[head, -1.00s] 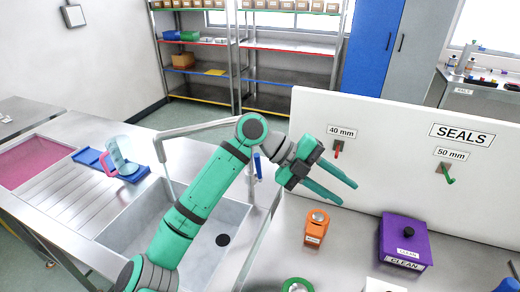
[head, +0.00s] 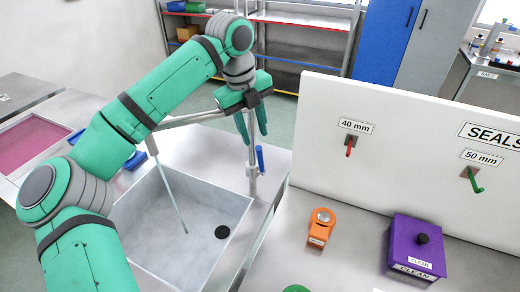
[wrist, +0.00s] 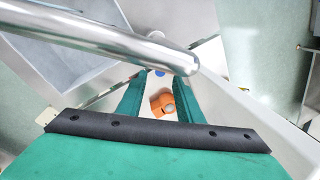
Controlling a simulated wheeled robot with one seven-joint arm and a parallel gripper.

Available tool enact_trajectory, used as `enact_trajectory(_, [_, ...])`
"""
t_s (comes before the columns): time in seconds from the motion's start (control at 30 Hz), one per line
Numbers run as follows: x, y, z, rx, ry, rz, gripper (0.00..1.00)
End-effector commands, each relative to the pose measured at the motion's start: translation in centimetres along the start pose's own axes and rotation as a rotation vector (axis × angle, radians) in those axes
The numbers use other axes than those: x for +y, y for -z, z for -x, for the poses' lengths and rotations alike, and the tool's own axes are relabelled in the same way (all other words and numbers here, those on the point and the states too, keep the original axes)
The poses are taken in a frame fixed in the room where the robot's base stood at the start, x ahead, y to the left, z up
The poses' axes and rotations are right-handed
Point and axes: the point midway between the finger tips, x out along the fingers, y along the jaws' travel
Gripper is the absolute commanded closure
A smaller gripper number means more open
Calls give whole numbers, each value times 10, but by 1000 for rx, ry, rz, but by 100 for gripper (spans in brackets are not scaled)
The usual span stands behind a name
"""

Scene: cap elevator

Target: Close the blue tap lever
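The blue tap lever (head: 260,158) stands upright on the tap post (head: 252,181) at the sink's right rim. A small blue spot, apparently the lever (wrist: 160,72), shows below the pipe in the wrist view. My gripper (head: 253,138) is open, fingers pointing down, just above and close to the lever; whether it touches cannot be told. In the wrist view my gripper (wrist: 155,97) has its fingers apart with nothing held. The metal tap spout (head: 190,120) runs left over the sink (head: 205,190). A thin pale stream (head: 170,190) falls from its end.
A white panel (head: 400,140) with red and green hooks stands right of the tap. An orange object (head: 321,227) and a purple box (head: 417,245) sit on the bench before it. The spout pipe (wrist: 100,38) crosses close to the wrist camera.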

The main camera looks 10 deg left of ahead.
Motion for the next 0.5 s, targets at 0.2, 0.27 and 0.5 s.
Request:
enact_trajectory(0.2, [0, 1, -41, 4, 2, -2, 67])
enact_trajectory(0.27, [-1, 1, -50, 3, 1, -2, 67])
enact_trajectory(0.5, [-2, 2, -77, 3, 2, -5, 67])
